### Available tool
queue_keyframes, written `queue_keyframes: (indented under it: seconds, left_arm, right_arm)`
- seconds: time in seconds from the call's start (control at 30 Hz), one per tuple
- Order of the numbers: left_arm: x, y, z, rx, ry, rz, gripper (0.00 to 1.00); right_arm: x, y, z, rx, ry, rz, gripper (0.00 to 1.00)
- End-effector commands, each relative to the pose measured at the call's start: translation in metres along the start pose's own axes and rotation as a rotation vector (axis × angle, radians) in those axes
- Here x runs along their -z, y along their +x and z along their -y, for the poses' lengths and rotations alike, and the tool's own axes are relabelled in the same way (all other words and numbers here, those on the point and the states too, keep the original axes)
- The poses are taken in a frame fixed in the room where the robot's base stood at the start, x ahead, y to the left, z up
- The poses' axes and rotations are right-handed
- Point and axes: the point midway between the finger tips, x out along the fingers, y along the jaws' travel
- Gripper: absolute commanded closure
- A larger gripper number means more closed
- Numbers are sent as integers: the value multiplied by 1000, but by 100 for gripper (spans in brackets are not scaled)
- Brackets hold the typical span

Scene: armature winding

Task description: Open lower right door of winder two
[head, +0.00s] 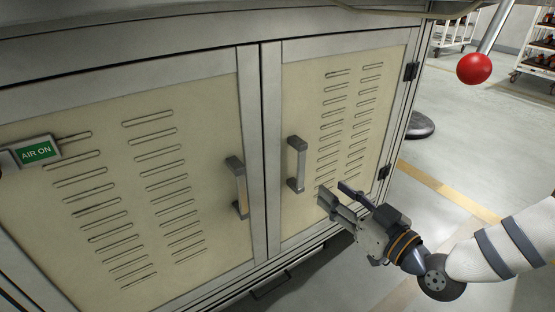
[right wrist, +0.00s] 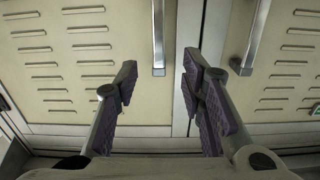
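The winder's lower right door (head: 308,90) is a cream, slotted panel in a grey frame and is shut. Its upright metal handle (head: 296,163) is on its left side, near the seam with the other door. My right gripper (head: 333,192) is in front of this door in the head view, to the right of the handle and slightly lower. Its fingers are spread and empty; they also show apart in the right wrist view (right wrist: 157,82), with two door handles beyond them. I cannot see contact with either handle. My left gripper is out of view.
The lower left door (head: 105,110) is shut, with its own handle (head: 238,187). A red ball knob (head: 474,68) hangs at upper right. Open floor with a yellow line (head: 445,190) and racks (head: 535,55) lie to the right.

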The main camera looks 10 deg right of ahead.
Motion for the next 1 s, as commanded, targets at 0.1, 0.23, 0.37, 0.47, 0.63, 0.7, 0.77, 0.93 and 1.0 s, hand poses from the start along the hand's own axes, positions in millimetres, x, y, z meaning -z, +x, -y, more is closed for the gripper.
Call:
queue_keyframes:
  seconds: [0.1, 0.23, 0.37, 0.47, 0.63, 0.7, 0.77, 0.93, 1.0]
  left_arm:
    - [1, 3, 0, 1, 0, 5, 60]
    - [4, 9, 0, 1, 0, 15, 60]
    - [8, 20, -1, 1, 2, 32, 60]
    - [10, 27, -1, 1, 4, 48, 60]
    - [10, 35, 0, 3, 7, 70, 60]
    - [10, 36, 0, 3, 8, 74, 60]
    - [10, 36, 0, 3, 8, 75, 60]
    - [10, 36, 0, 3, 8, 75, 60]
    - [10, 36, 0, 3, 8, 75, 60]
  right_arm:
    - [2, 4, -5, -5, -14, -20, 63]
    - [1, 23, -4, -4, -15, -21, 63]
    - [0, 58, -4, -4, -14, -19, 63]
    - [-1, 83, -5, -5, -13, -18, 63]
    - [2, 112, -5, -5, -13, -17, 63]
    - [4, 119, -5, -6, -12, -19, 63]
    - [4, 122, -5, -6, -12, -18, 63]
    - [6, 123, -5, -6, -12, -18, 63]
    - [6, 123, -5, -6, -12, -19, 63]
